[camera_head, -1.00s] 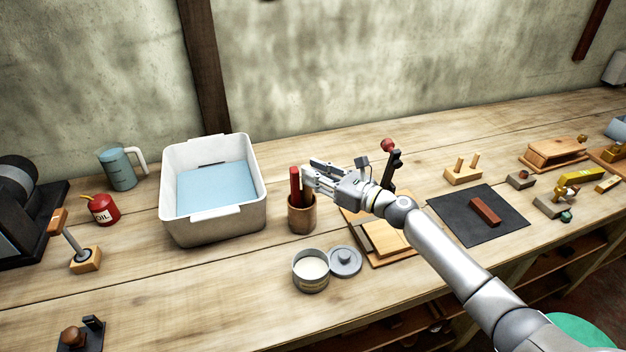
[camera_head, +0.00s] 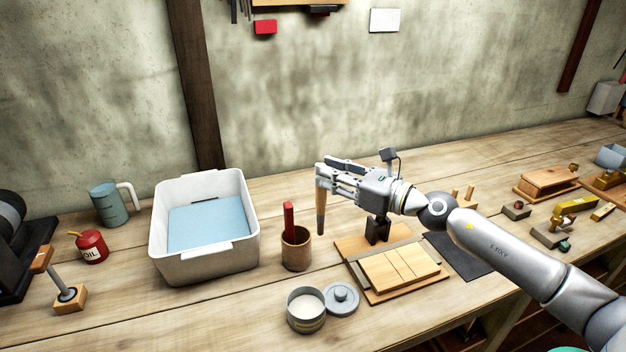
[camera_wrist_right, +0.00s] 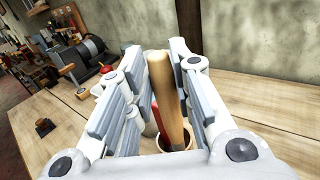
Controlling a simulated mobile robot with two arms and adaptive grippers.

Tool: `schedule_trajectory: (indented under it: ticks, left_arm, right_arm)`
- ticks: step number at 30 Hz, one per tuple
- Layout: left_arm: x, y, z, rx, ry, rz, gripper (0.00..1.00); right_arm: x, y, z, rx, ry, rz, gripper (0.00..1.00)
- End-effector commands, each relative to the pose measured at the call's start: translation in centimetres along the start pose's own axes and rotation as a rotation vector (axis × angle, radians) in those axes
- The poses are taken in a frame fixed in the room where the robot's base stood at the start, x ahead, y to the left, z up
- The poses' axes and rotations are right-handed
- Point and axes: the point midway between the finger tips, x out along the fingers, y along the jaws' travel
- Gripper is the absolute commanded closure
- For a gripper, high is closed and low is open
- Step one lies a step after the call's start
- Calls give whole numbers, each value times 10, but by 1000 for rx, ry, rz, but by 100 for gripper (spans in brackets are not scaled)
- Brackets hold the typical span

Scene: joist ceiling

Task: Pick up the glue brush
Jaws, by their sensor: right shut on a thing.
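The glue brush (camera_head: 320,208) has a pale wooden handle and a darker brown lower part in the head view. My right gripper (camera_head: 323,178) is shut on its upper part and holds it upright. Its lower end hangs to the right of the brown cup (camera_head: 296,255). In the right wrist view the wooden handle (camera_wrist_right: 165,92) stands between the fingers of my right gripper (camera_wrist_right: 160,75). The cup's rim (camera_wrist_right: 184,141) shows behind it. A red stick (camera_head: 289,219) remains in the cup. My left gripper is out of view.
A white tub (camera_head: 205,263) stands left of the cup. An open round tin (camera_head: 306,312) and its grey lid (camera_head: 342,298) lie in front. A wooden board (camera_head: 400,270) lies to the right. An oil can (camera_head: 91,247) and jug (camera_head: 107,205) stand at the left.

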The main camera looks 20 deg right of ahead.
Motion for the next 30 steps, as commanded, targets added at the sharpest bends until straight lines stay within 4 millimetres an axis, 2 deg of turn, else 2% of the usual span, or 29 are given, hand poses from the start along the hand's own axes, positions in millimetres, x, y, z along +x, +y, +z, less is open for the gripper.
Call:
schedule_trajectory:
  ticks: [1,6,12,21,30]
  left_arm:
    - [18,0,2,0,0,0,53]
    - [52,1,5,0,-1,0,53]
    - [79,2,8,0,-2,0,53]
    - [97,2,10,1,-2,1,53]
    - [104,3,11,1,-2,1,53]
  right_arm:
    - [-16,-1,-12,-4,6,-2,100]
    - [-59,-1,-14,-1,6,-3,100]
    - [-91,-1,-11,1,6,-2,100]
    - [-114,-1,-5,4,2,-2,100]
    - [-123,0,-2,0,0,-1,100]
